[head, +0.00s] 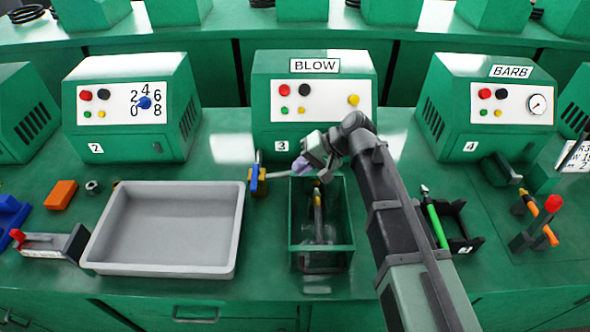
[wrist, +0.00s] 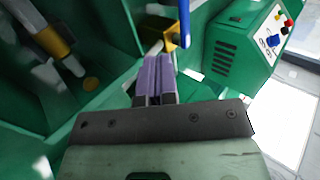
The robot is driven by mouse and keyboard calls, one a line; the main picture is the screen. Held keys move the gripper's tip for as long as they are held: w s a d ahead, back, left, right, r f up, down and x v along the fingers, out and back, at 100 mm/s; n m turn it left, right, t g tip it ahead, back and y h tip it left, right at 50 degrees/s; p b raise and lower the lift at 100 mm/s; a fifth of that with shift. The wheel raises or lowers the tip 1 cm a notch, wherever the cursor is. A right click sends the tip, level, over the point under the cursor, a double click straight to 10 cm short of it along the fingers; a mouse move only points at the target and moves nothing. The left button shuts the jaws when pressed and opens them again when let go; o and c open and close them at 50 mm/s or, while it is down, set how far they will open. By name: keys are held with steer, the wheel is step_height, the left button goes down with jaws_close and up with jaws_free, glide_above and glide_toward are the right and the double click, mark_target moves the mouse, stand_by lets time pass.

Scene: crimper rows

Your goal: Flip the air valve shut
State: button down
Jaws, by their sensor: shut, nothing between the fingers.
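The air valve (head: 261,184) is a brass-coloured body with a blue lever (head: 255,177), on the bench front-left of the BLOW machine. The lever stands roughly upright, across the grey pipe that runs right from the valve. The valve body (wrist: 172,40) and its blue lever (wrist: 184,22) also show in the wrist view, just beyond the fingertips and slightly right. My gripper (head: 300,166) is to the right of the valve, above the back of the green bin. Its purple fingers (wrist: 155,76) are shut together and empty. I cannot tell whether they touch the valve; they look apart from the lever.
The BLOW machine (head: 313,92) stands behind the valve. An open green bin (head: 292,225) with a tool inside is below my gripper. A grey tray (head: 168,268) lies left of the valve. A green-handled tool in a black holder (head: 462,242) is to the right.

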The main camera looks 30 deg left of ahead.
mark_target(255, 179)
steer(key=s+a+f+b, duration=0.3)
steer(key=s+a+f, duration=0.1)
steer(key=a, duration=0.4)
steer(key=shift+s+f+b, duration=0.15)
steer(key=shift+f+b, duration=0.15)
steer(key=shift+f, duration=0.1)
